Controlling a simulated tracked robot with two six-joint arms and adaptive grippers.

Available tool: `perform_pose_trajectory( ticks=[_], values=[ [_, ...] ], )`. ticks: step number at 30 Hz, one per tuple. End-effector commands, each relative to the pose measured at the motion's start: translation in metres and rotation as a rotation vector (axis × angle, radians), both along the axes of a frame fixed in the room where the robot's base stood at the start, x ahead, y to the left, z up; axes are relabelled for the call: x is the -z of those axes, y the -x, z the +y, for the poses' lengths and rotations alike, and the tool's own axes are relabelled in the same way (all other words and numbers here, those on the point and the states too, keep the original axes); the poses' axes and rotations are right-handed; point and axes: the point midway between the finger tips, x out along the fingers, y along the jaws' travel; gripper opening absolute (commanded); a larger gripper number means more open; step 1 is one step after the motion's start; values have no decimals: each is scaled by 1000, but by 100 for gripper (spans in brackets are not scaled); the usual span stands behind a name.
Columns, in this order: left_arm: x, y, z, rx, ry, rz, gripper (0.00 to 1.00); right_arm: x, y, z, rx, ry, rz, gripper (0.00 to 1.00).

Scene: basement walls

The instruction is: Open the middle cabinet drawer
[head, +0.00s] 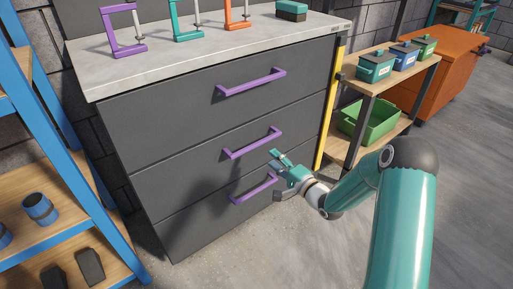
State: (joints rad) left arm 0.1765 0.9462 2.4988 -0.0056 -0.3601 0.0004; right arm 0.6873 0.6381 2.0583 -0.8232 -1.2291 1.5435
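The dark grey cabinet (150,143) has three stacked drawers, each with a purple bar handle, and all look shut. The middle drawer (190,165) has its handle (252,143) across its front. My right gripper (281,170) comes in from the right, in front of the cabinet. Its fingers look spread, with an upper teal finger close to the right end of the middle handle and a lower grey one near the bottom handle (254,188). Whether it touches a handle is unclear, but it holds nothing. My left gripper is not in view.
Clamps (123,30) and a small green box (291,10) sit on the cabinet's worktop (215,48). A blue-framed shelf (65,130) stands close on the left. On the right are a shelf with a green bin (368,120) and an orange cabinet (440,70). Open floor lies in front.

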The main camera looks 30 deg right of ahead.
Motion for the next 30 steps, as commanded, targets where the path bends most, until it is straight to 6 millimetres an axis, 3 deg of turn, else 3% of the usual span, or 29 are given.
perform_pose_trajectory(
  ticks=[6, 13, 19, 27, 30],
  values=[
    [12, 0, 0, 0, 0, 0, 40, 1, -49, 5, -2, 2, -3, 40],
    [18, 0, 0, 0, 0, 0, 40, 2, -85, 7, 0, 1, -1, 40],
    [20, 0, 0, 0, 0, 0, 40, 0, -97, 8, 0, 0, 0, 40],
    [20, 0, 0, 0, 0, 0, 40, 0, -98, 8, 1, 0, 1, 40],
    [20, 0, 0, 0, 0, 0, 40, 0, -98, 7, 1, 0, 1, 25]
  ],
)
